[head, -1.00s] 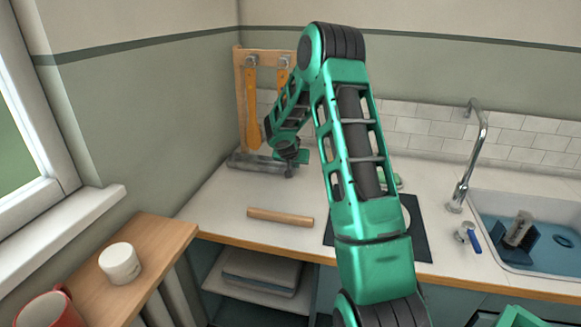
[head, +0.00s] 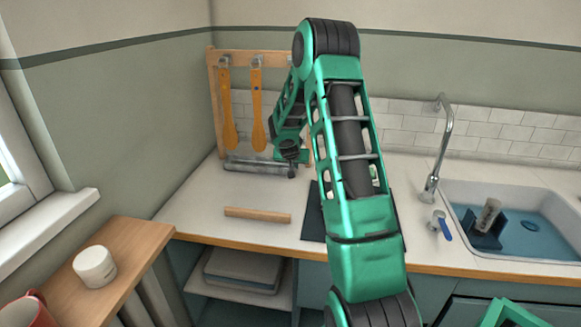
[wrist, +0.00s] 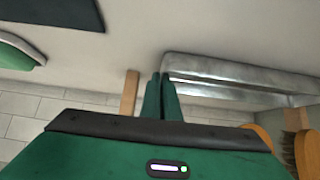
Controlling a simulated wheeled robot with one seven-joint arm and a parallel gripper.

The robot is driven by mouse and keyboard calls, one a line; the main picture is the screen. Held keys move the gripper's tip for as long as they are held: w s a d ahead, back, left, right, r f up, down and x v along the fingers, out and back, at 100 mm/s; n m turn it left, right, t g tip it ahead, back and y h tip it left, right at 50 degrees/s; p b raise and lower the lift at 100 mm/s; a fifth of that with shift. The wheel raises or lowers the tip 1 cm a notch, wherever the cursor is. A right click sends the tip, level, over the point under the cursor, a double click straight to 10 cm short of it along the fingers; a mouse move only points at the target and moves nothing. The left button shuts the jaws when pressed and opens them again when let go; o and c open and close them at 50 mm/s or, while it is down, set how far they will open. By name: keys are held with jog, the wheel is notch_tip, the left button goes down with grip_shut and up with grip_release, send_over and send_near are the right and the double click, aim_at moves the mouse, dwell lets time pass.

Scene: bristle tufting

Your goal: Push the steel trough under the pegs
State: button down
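The steel trough (head: 246,166) lies on the counter at the foot of a wooden rack (head: 217,105), below the hanging brushes. Two pegs, a left one (head: 224,61) and a right one (head: 257,61), each hold an orange-handled brush; my arm hides the rack's right part. My gripper (head: 291,172) is low near the trough's right end. In the wrist view, my gripper's (wrist: 161,76) two fingers are together with nothing between them. They are right beside an end of the trough (wrist: 235,72); I cannot tell if they touch it.
A wooden rod (head: 257,215) lies on the counter in front of the trough. A dark mat (head: 313,226) is partly behind my arm. The sink (head: 520,205) and tap (head: 440,150) are at the right. The counter between rod and trough is clear.

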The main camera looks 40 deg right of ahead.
jog(key=shift+s+d, duration=0.15)
jog(key=c, duration=1.9)
grip_release()
jog(key=shift+c, duration=0.2)
jog(key=shift+r, duration=0.1)
jog(key=v, duration=1)
jog(key=shift+a, duration=0.3)
jog(key=shift+s+r, duration=0.1)
jog(key=shift+r, duration=0.05)
